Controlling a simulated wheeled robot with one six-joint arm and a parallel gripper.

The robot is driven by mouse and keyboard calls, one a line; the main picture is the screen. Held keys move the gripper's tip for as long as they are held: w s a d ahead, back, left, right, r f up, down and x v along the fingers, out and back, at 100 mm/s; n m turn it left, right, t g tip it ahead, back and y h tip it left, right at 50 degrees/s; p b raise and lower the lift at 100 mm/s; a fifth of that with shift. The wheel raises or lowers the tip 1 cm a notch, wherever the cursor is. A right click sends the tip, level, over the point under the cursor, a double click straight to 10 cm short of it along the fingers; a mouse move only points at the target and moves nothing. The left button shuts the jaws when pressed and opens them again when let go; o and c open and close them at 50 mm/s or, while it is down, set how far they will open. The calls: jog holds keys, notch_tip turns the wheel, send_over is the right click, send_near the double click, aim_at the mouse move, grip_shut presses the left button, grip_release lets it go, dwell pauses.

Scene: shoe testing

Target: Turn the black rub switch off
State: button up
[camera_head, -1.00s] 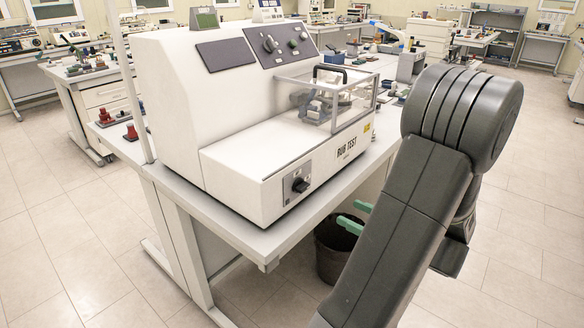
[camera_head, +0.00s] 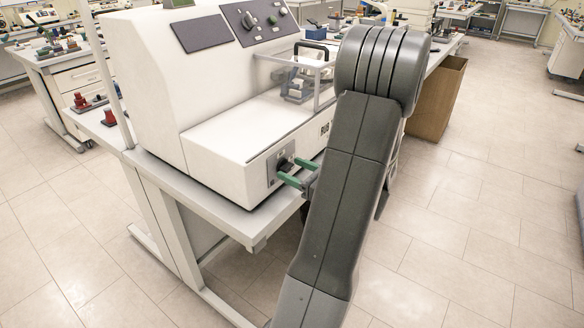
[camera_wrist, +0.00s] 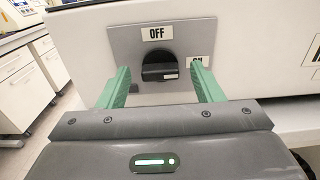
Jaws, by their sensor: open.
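The black rub switch (camera_wrist: 158,68) is a round knob on a grey plate (camera_wrist: 122,42) on the front of the white rub test machine (camera_head: 222,130). In the wrist view an OFF label is above it and an ON label is to its right, partly covered by a finger. The knob's ridge looks roughly level. My gripper (camera_wrist: 162,82) is open, its two green fingers on either side of the knob, with gaps visible. In the head view my gripper (camera_head: 291,172) is at the plate, and the knob (camera_head: 284,164) is partly hidden by it.
The machine stands on a white table (camera_head: 228,215). A clear guard box (camera_head: 296,77) with a black handle sits on its top. Red-knobbed items (camera_head: 108,116) stand at the table's left. A brown bin (camera_head: 437,98) is on the floor behind my arm. Floor in front is open.

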jog(key=shift+w+a, duration=0.35)
jog(key=shift+a, duration=0.15)
jog(key=c, duration=0.9)
jog(key=shift+c, duration=0.2)
